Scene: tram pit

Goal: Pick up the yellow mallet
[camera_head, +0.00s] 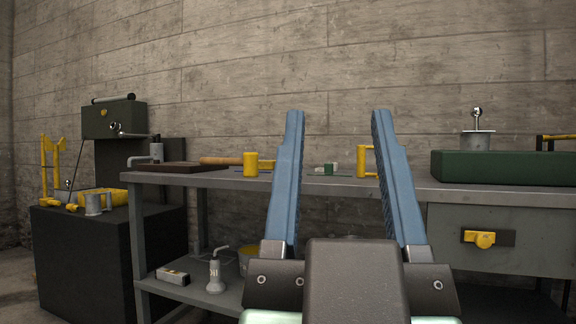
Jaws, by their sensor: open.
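A yellow cylindrical head (250,165) stands on the grey workbench (330,186), left of my gripper. It looks like the yellow mallet. A tan, wood-coloured bar (220,160) shows just to its left; I cannot tell whether it is the mallet's handle. A short yellow piece shows to its right, partly behind my left finger. My gripper (338,113) has two long blue fingers pointing up and away, spread wide with nothing held between them. The fingers are apart from the mallet in the picture.
A yellow bracket-like handle (367,161) and a small green-and-white item (328,169) lie on the bench between the fingers. A green case (503,167) fills the bench's right. A black cabinet (90,255) with yellow tools stands left. A concrete wall closes the back.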

